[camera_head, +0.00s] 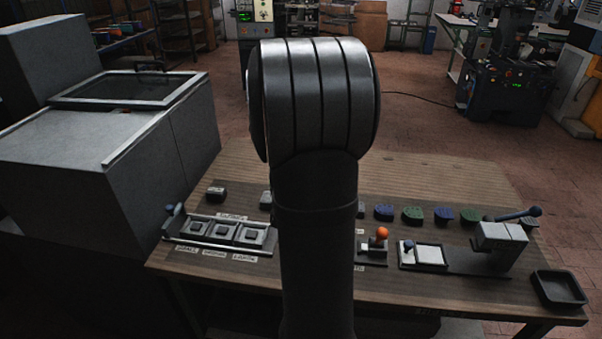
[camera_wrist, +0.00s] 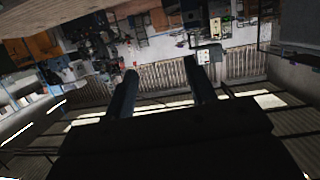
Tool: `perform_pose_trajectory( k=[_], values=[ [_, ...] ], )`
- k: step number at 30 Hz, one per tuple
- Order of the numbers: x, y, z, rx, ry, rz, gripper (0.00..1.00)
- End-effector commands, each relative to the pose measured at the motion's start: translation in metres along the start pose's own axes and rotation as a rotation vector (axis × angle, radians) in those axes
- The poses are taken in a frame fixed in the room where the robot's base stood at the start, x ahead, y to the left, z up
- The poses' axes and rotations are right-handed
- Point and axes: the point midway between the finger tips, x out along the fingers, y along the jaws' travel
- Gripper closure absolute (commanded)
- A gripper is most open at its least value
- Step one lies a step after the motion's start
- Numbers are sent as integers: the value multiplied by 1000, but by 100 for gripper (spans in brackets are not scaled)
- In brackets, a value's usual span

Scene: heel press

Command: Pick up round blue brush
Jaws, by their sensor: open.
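I cannot make out a clear round blue brush. Dark blue pieces (camera_head: 384,212) and (camera_head: 470,215) stand in a row with green ones at the back of the bench in the head view. A small blue-topped item (camera_head: 174,210) stands at the bench's left end, and a blue-grey handle (camera_head: 520,214) lies at the right; I cannot tell whether either is the brush. My gripper (camera_wrist: 160,66) is open and empty in the wrist view, with both fingers apart and only the distant workshop beyond them. In the head view my arm hides it.
The wooden bench (camera_head: 440,172) is bare along its back. A tray of square blocks (camera_head: 223,233), an orange-knobbed lever (camera_head: 383,233), a grey press (camera_head: 500,243) and a black bin (camera_head: 559,289) stand on it. A large grey cabinet (camera_head: 150,170) rises at the left. My arm hides the bench's middle.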

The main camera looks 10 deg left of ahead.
Motion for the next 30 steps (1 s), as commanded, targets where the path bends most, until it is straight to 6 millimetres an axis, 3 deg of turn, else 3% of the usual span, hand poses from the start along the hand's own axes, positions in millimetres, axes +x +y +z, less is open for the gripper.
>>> perform_pose_trajectory(
  k=[1, 4, 11, 24, 30],
  values=[
    [-4, -18, 18, 2, -10, -16, 49],
    [-10, -39, 40, 14, -11, -27, 49],
    [-13, -55, 58, 24, -9, -32, 49],
    [75, -57, 58, 25, -8, -31, 49],
    [101, -58, 59, 24, -9, -31, 49]
  ],
)
